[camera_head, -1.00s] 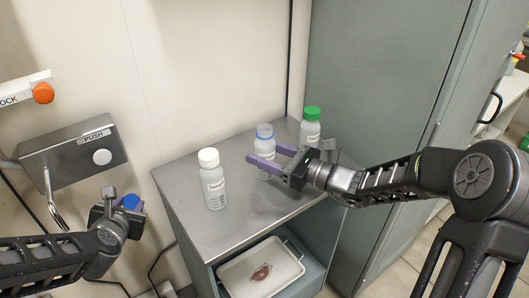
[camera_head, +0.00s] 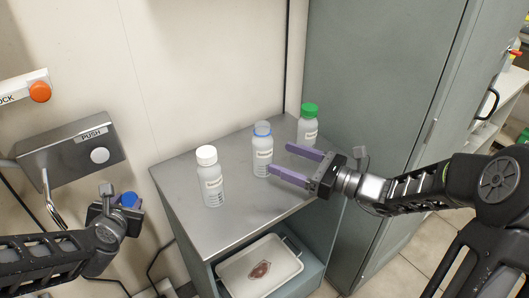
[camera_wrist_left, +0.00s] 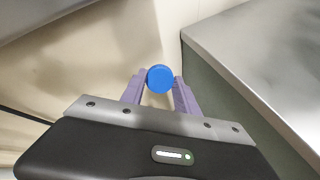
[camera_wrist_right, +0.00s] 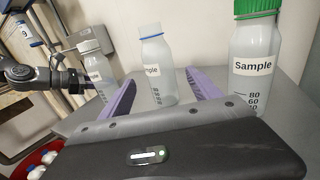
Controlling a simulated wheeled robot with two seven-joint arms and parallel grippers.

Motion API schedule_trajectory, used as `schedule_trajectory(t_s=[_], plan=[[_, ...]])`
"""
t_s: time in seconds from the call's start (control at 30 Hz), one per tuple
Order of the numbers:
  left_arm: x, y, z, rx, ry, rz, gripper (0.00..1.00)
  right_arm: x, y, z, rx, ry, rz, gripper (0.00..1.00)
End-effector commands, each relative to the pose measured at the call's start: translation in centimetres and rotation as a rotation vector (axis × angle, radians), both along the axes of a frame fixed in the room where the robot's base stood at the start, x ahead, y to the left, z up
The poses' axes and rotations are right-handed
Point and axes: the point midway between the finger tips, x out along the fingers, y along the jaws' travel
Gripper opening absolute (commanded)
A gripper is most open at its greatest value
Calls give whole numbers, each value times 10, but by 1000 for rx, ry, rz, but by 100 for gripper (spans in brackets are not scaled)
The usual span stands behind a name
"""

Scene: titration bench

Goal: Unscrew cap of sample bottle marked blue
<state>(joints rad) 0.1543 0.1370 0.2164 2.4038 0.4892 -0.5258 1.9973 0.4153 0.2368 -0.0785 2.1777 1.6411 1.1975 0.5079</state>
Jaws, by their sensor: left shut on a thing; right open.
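The blue-marked sample bottle (camera_head: 262,152) stands upright and uncapped on the grey cabinet top, a blue ring at its neck. It also shows in the right wrist view (camera_wrist_right: 157,68). My right gripper (camera_head: 282,160) is open, its purple fingers just right of this bottle and apart from it. My left gripper (camera_wrist_left: 160,84) is shut on the blue cap (camera_wrist_left: 160,78), held left of the cabinet; the cap also shows in the head view (camera_head: 130,200).
A white-capped bottle (camera_head: 210,177) stands to the left and a green-capped bottle (camera_head: 308,124) to the right on the cabinet top (camera_head: 234,226). A white tray (camera_head: 286,262) lies on the shelf below. A PUSH wall unit (camera_head: 70,150) is at left.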

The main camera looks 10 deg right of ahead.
Motion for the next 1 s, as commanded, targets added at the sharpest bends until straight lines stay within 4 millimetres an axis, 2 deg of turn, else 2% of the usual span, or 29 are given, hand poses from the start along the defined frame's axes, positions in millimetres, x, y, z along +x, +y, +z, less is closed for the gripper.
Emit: schedule_trajectory(t_s=[0.13,0.3,1.0], plan=[[0,0,1,0,0,0,0,-19,-21,0,-1,-1,-4,72],[0,0,1,0,0,0,0,-31,-33,0,-1,1,-1,72],[0,0,1,0,0,0,0,-33,-34,0,0,0,1,72]])
